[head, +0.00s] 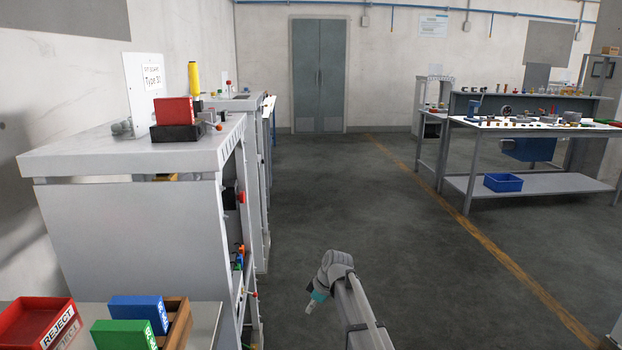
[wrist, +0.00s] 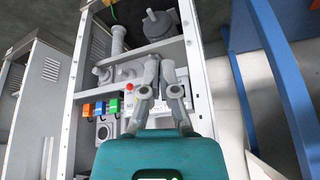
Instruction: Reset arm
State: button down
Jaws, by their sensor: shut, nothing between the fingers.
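My arm reaches out low over the floor in the head view, and my gripper (head: 310,307) shows small at its end, pointing down. In the wrist view my gripper (wrist: 160,66) has its two grey fingers close together, shut and empty. Behind the fingers in the wrist view is an open grey dispenser frame (wrist: 188,75) with cylinders, a red knob (wrist: 129,87) and orange, green and blue blocks. I cannot tell how far the fingers are from it; no contact is clear.
A grey cabinet (head: 130,240) stands left, with a red box (head: 173,110) on top. A red REJECT tray (head: 35,322) and green and blue boxes sit near left. A workbench (head: 530,130) stands right, with a blue bin (head: 503,182) below. The middle floor is clear.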

jog(key=s+d+f+m+h, duration=0.1)
jog(key=s+d+m+h, duration=0.1)
jog(key=s+d+m, duration=0.65)
jog(key=s+d+f+m+h, duration=0.1)
jog(key=s+d+m+h, duration=0.2)
jog(key=s+d+m, duration=0.8)
jog(key=s+a+r+n+p, duration=0.1)
jog(key=r+n+p, duration=0.1)
jog(key=r+p, duration=1.1)
jog(key=s+a+r+n+p, duration=0.1)
jog(key=s+r+n+p, duration=0.1)
jog(key=r+p, duration=1.2)
jog(key=shift+r+g, duration=0.25)
jog(key=shift+g, duration=0.15)
jog(key=shift+s+a+n, duration=0.1)
jog(key=shift+n, duration=0.15)
